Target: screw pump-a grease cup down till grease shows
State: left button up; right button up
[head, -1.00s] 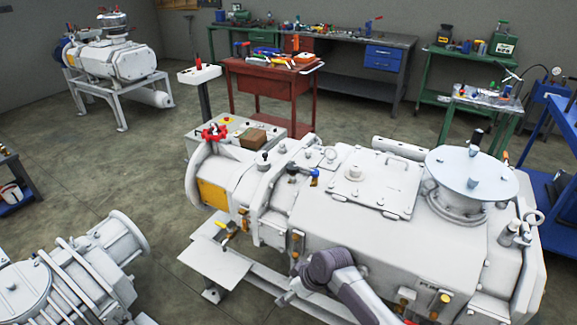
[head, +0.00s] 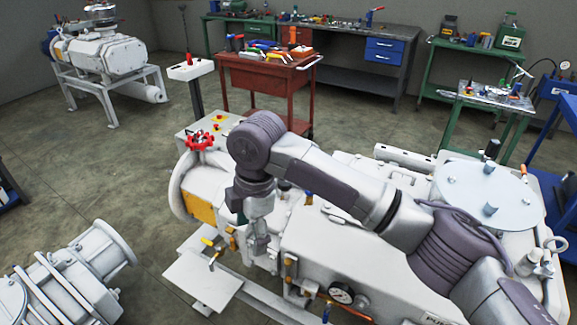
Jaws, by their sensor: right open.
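The large white pump (head: 335,247) fills the lower right of the head view. Its front label starts with "PU"; the rest is cut off. Small brass-coloured fittings (head: 289,263) sit along its front face, but I cannot tell which one is the grease cup, and no grease can be made out. My right gripper (head: 262,248) is open and points down by the left part of the pump's front side, close to these fittings. I cannot tell whether it touches anything. My right arm hides much of the pump's top. My left gripper is out of view.
A red handwheel (head: 200,141) stands on the pump's left end. A pressure gauge (head: 341,292) is on its front. A flat plate (head: 203,281) juts out at lower left. Another white pump (head: 72,275) lies at bottom left. Open floor lies between them.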

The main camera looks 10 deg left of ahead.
aim_at(285, 186)
jog(key=i, duration=1.05)
